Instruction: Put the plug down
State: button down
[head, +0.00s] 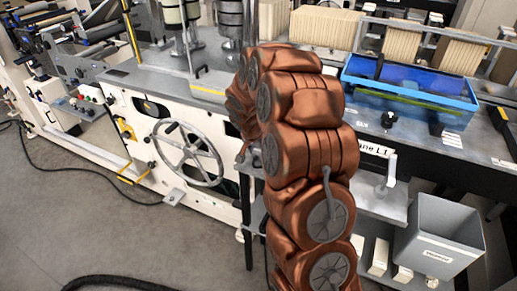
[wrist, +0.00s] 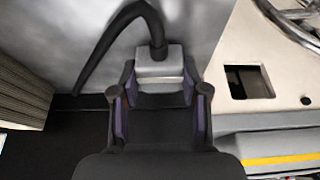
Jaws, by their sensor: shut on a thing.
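The plug (wrist: 159,62) is a light grey block with a thick black cable (wrist: 135,15) that rises from its far side and curves away to the left. In the wrist view it sits between the fingertips of my gripper (wrist: 160,80), which is shut on it. A grey surface (wrist: 215,35) shows beyond the plug. I cannot tell whether the plug touches it. In the head view my copper-coloured arm hides the gripper and the plug.
A blue tray (head: 410,88) lies on the bench at the right. A grey bin (head: 440,240) stands below it. A handwheel (head: 188,152) sits on the white machine front at the left. The floor (head: 70,215) at front left is mostly clear, with black cables.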

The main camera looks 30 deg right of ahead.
jog(key=shift+f+b, duration=0.2)
jog(key=shift+b, duration=0.15)
jog(key=c, duration=0.6)
grip_release()
jog(key=shift+r, duration=0.1)
jog(key=shift+r+p, duration=0.15)
jog(key=shift+p, duration=0.25)
jog(key=b+v, duration=0.3)
jog(key=v, duration=0.8)
jog(key=s+a+n+g+y, duration=0.1)
jog(key=s+a+n, duration=0.3)
jog(key=s, duration=0.8)
jog(key=s+a+n+g+y, duration=0.1)
jog(key=s+a+n, duration=0.3)
jog(key=s+a, duration=0.5)
jog(key=s+a+n+g+y, duration=0.1)
jog(key=s+a, duration=0.6)
jog(key=s, duration=0.8)
jog(key=shift+f+n+g+y, duration=0.2)
jog(key=shift+n+g+y, duration=0.25)
jog(key=shift+n, duration=0.95)
